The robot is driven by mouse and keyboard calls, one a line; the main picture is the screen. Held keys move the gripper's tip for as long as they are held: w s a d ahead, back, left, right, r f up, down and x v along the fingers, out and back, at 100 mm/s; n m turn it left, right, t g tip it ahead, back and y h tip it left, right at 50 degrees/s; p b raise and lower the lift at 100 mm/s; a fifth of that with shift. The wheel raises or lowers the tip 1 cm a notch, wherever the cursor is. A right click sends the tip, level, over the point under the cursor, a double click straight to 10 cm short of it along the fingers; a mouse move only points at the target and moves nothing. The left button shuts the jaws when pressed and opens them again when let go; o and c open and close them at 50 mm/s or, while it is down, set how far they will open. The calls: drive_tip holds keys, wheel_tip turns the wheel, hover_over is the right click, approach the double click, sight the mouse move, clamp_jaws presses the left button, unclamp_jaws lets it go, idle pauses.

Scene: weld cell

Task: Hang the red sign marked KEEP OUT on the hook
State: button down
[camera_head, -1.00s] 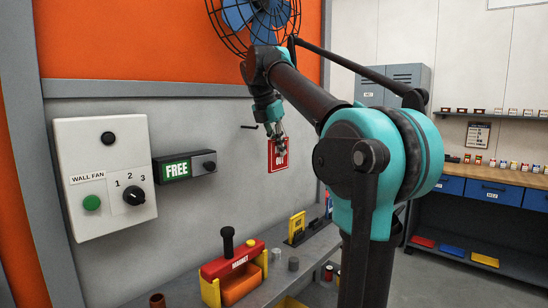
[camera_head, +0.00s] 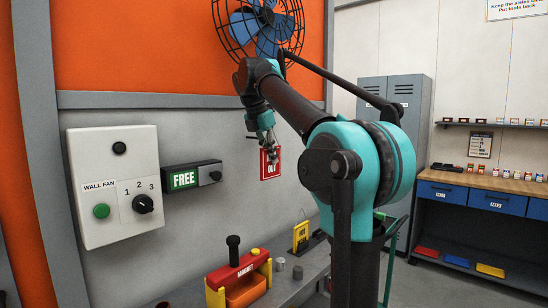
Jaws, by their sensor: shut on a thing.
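The red sign (camera_head: 269,170) hangs from my gripper (camera_head: 270,152) in front of the grey wall. Only its lower word "OUT" is readable; the fingers cover its upper part. My gripper points down and is shut on the sign at its top. A small dark hook (camera_head: 252,137) sticks out from the wall just left of the gripper, a little above the sign. The sign is apart from the hook, to its lower right; the depth between them is hard to tell.
A wall fan (camera_head: 258,25) is above the arm. A control box (camera_head: 115,185) and a FREE indicator (camera_head: 192,176) are on the wall at left. Below, a shelf (camera_head: 295,292) bears a red and yellow MAGNET holder (camera_head: 237,270) and a yellow item (camera_head: 300,235). The wall around the hook is clear.

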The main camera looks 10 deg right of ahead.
drive_tip(key=shift+w+a+f, duration=0.5)
drive_tip(key=shift+w+a, duration=0.15)
drive_tip(key=shift+w, duration=0.2)
drive_tip(key=shift+w+a+f, duration=0.45)
drive_tip(key=shift+w+a, duration=0.15)
drive_tip(key=shift+w, duration=0.3)
drive_tip(key=shift+w+a+f, duration=0.5)
drive_tip(key=shift+w+a, duration=0.15)
drive_tip(key=shift+w, duration=0.2)
drive_tip(key=c, duration=1.6)
unclamp_jaws()
drive_tip(key=shift+o, duration=0.2)
